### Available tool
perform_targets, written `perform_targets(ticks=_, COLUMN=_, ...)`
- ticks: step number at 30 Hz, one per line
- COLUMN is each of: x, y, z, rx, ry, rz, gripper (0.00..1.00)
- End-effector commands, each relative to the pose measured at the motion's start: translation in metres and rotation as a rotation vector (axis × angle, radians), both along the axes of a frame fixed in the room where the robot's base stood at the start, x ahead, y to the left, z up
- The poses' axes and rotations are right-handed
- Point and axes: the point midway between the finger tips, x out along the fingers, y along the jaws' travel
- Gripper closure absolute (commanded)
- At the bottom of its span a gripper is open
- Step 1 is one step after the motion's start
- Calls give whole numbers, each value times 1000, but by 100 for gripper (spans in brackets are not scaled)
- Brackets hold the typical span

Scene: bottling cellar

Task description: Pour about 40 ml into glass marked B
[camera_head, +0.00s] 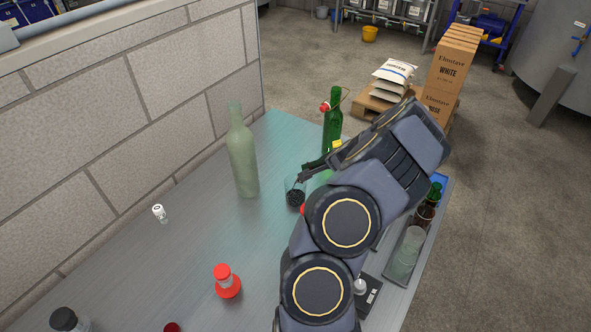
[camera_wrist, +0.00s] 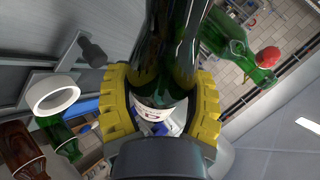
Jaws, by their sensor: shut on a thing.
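My gripper (camera_wrist: 162,105) has its yellow pads shut around a dark green bottle (camera_wrist: 165,45) with a pale label in the wrist view. In the head view my arm hides most of this bottle; it seems tilted, with a green part showing left of the wrist. A small clear glass (camera_head: 295,191) with a dark bottom stands on the metal bench just below and left of that part. I cannot read any letter on it. Whether liquid is flowing, and how much is in the glass, I cannot tell.
A pale green bottle (camera_head: 243,158) stands left of the glass. A green swing-top bottle (camera_head: 333,120) stands behind. A red-capped container (camera_head: 227,284) and a small white labelled item (camera_head: 159,213) are on the bench. A tray (camera_head: 440,182) with bottles lines the right edge.

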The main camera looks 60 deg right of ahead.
Motion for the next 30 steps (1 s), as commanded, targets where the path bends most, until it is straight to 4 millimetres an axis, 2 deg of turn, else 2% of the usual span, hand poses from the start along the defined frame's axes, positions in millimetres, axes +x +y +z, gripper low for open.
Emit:
perform_targets(ticks=2, x=-1, y=-1, z=0, rx=6, ry=-6, rz=-1, gripper=76)
perform_targets(ticks=5, x=-6, y=-4, z=-13, rx=94, ry=-65, rz=-7, gripper=76)
perform_targets(ticks=12, x=-5, y=-1, z=-2, rx=295, ry=-207, rz=-3, gripper=76)
perform_targets(ticks=30, x=-4, y=2, z=3, rx=360, ry=-251, rz=-4, gripper=76)
